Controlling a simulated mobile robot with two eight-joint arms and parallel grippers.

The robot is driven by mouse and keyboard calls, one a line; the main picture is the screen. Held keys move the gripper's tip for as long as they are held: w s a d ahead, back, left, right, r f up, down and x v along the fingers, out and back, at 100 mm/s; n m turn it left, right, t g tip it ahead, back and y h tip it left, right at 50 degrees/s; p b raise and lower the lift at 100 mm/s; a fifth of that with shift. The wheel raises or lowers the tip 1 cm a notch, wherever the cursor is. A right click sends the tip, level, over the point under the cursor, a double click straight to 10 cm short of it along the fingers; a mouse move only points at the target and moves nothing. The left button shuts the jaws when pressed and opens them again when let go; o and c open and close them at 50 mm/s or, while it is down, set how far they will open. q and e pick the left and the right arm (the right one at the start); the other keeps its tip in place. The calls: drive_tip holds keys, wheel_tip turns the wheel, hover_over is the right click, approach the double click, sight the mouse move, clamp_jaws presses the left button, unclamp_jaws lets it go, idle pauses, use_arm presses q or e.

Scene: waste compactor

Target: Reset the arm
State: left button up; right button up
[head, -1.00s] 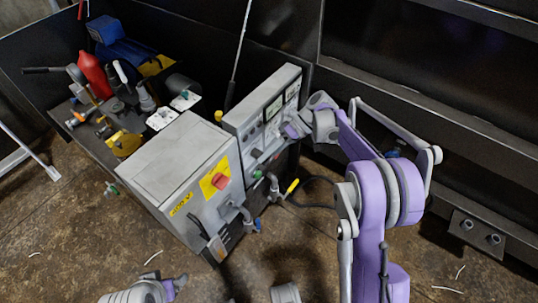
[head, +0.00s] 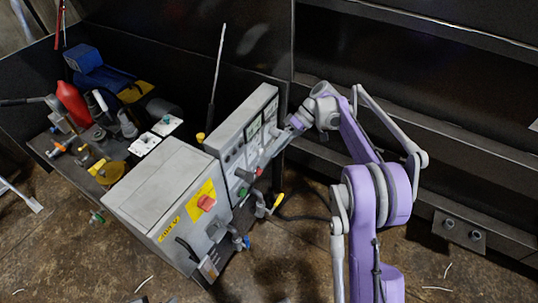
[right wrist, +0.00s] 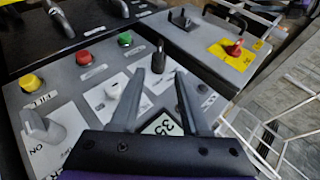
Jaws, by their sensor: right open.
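My right arm is purple and grey and reaches in from the lower right of the head view. Its gripper (head: 286,131) is at the right side of the grey control panel (head: 240,110), in front of its face. In the right wrist view the two dark fingers of the right gripper (right wrist: 158,78) are apart with nothing held between them. A black knob (right wrist: 158,57) stands beyond the fingertips, and a small display (right wrist: 162,124) shows between the fingers. Whether a finger touches the panel cannot be told. My left gripper is not in view.
Yellow (right wrist: 32,83), red (right wrist: 83,57) and green (right wrist: 125,38) buttons line the panel. A grey cabinet with a red switch (head: 206,203) stands beside it. A cluttered bench with a red bottle (head: 73,103) is at left. Brown floor (head: 300,245) lies open in front.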

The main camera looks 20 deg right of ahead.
drive_tip(key=shift+a, duration=0.1)
idle(0.4)
drive_tip(key=s+a+r+m+t+h, duration=0.1)
drive_tip(key=s+a+m+h, duration=0.15)
drive_tip(key=s, duration=0.45)
drive_tip(key=s+a+r+m+t+h, duration=0.1)
drive_tip(key=s+a+r+h, duration=0.2)
drive_tip(key=s, duration=0.4)
drive_tip(key=s+f+m+t+h, duration=0.15)
drive_tip(key=s+f, duration=0.25)
drive_tip(key=s, duration=0.4)
drive_tip(key=s+f+m+t+h, duration=0.1)
drive_tip(key=s+f+t+h, duration=0.15)
drive_tip(key=s, duration=0.65)
use_arm(q)
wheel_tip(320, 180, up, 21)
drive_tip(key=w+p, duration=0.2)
drive_tip(key=p, duration=1.6)
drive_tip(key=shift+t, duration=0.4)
use_arm(e)
wheel_tip(320, 180, up, 20)
drive_tip(key=w, duration=0.2)
drive_tip(key=shift+w+a+t, duration=0.2)
drive_tip(key=shift+t, duration=0.2)
